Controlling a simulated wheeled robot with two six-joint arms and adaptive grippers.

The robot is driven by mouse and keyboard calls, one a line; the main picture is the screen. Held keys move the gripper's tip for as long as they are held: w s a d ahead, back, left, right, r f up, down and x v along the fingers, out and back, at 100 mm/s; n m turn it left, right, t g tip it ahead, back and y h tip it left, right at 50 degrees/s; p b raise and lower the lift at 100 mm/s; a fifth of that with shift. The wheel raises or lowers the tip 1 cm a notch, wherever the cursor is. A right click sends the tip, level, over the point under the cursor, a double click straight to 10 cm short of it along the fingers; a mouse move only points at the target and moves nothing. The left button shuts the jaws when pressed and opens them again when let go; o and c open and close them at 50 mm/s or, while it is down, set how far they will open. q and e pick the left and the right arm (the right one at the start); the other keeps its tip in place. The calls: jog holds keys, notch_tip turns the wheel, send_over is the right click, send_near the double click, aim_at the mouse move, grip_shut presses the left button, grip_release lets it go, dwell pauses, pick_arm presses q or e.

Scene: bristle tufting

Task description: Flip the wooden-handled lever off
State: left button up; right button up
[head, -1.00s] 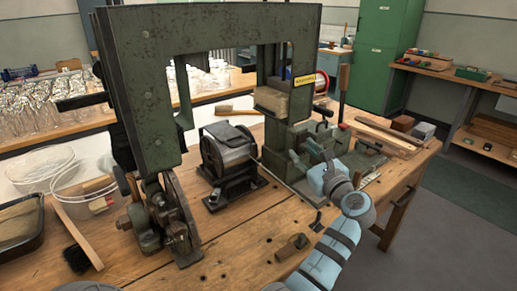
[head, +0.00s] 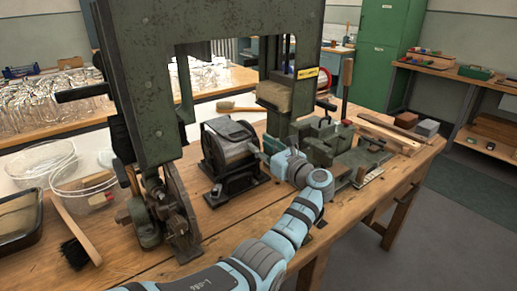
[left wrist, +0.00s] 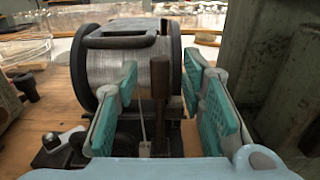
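In the left wrist view, a lever with a brown wooden handle (left wrist: 161,78) stands about upright in front of the wire spool (left wrist: 138,66). My left gripper (left wrist: 160,92) is open, with its teal finger pads on either side of the handle; I see a gap on each side. In the head view my left gripper (head: 264,150) points left toward the spool (head: 228,147), and I cannot make out this lever there. Another upright wooden handle (head: 346,77) stands at the right of the green machine (head: 160,90). My right gripper is not in view.
A machine column (left wrist: 280,70) rises close to the right finger in the wrist view. The workbench (head: 300,232) also carries a brush (head: 75,252), clear tubs (head: 85,185) and a vise-like fixture (head: 325,140). The bench front is mostly bare.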

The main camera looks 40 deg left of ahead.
pick_arm(q)
jog(key=shift+x, duration=0.8)
grip_shut()
jog(key=shift+s+d+f+y+b, duration=0.1)
jog(key=shift+d+f+y+b, duration=0.1)
jog(key=shift+d+y+b, duration=0.35)
jog(key=shift+d+r, duration=0.1)
jog(key=shift+r, duration=0.1)
grip_release()
